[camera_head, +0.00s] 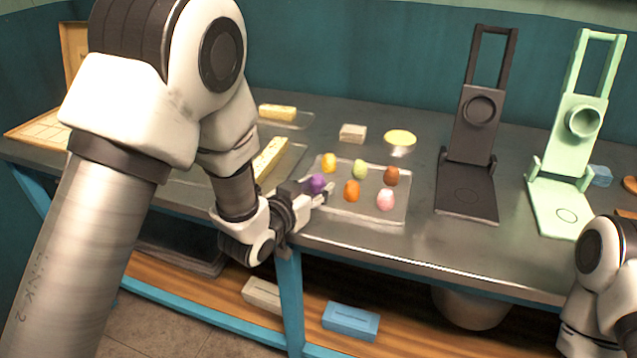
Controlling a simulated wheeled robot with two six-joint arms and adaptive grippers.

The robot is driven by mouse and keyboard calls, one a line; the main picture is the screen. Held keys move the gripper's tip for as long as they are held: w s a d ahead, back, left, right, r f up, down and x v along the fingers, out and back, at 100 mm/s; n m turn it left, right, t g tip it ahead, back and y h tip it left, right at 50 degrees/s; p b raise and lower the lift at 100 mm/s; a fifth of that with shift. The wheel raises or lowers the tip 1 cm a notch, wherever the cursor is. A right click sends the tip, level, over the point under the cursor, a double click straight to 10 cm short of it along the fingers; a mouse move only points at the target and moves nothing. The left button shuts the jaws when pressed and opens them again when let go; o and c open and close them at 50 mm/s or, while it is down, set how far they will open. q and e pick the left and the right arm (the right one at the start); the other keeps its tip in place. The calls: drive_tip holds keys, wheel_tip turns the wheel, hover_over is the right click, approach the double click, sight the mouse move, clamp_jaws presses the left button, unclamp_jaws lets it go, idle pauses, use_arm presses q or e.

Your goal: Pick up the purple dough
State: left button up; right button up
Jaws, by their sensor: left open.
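The purple dough (316,183) is a small ball at the left side of a clear tray (400,205). My left gripper (318,190) reaches in from the left, low over the tray's left edge. Its fingers are open, with the purple dough at or between the fingertips. Whether they touch it I cannot tell. Of my right arm, only white links show at the lower right; its gripper is out of the picture.
The tray also holds yellow (328,162), green (359,169), brown (391,175), orange (352,191) and pink (386,199) dough. A black press (468,190) and a mint-green press (560,200) stand to the right. Bare tabletop lies in front of the tray.

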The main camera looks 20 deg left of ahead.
use_arm(q)
drive_tip(key=c, duration=0.6)
drive_tip(key=shift+r, duration=0.1)
